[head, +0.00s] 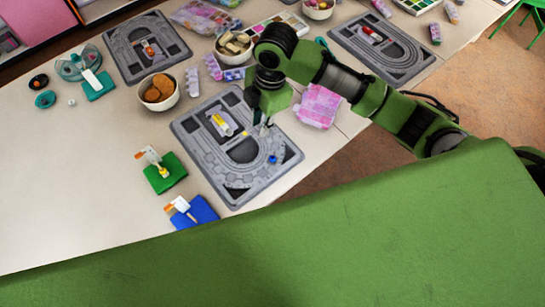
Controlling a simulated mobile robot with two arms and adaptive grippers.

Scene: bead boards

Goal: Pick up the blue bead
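The blue bead (272,159) is a small blue piece on the lower right part of the nearest grey bead board (195,152). My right gripper (263,122) points down over the right edge of this board, a little above the bead in the picture and apart from it. Its fingers are small and dark here, so I cannot tell whether they are open or shut. A yellow piece (221,125) lies in the board's upper middle. My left gripper is not in view.
A pink bead box (318,105) lies right of the board. A bowl of cookies (159,92) and other boards stand farther back.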

